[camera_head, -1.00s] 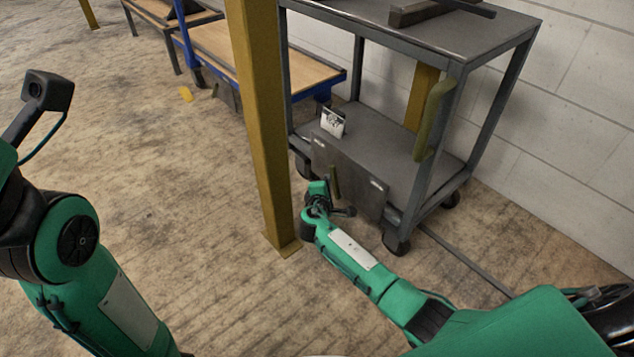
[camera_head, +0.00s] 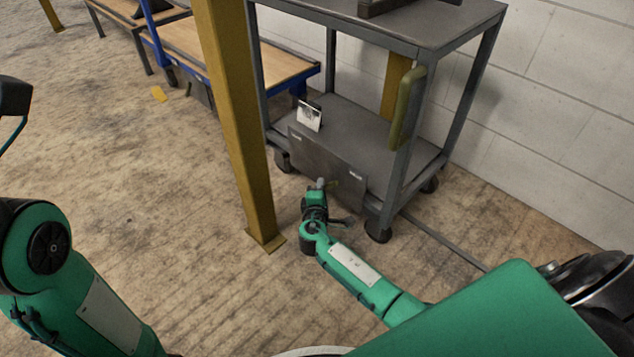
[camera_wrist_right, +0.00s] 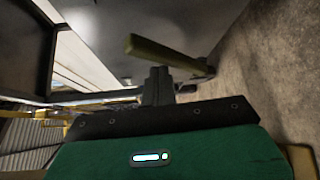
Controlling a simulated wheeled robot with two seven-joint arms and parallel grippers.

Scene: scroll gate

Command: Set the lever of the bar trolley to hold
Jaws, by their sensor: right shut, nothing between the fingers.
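The bar trolley (camera_head: 345,130) is a grey metal frame on castors with a dark front plate (camera_head: 318,160). The plate has a small pale label towards each end, too small to read. The lever is an olive-green bar (camera_wrist_right: 165,54), seen in the right wrist view running from a pivot at right to a free end at upper left. My left gripper is out of view.
A yellow post (camera_head: 238,140) stands close left of the trolley. An olive padded upright (camera_head: 406,105) is on the trolley's right corner, and a small card (camera_head: 309,115) stands on its lower shelf. A blue-framed wooden cart (camera_head: 215,50) is behind.

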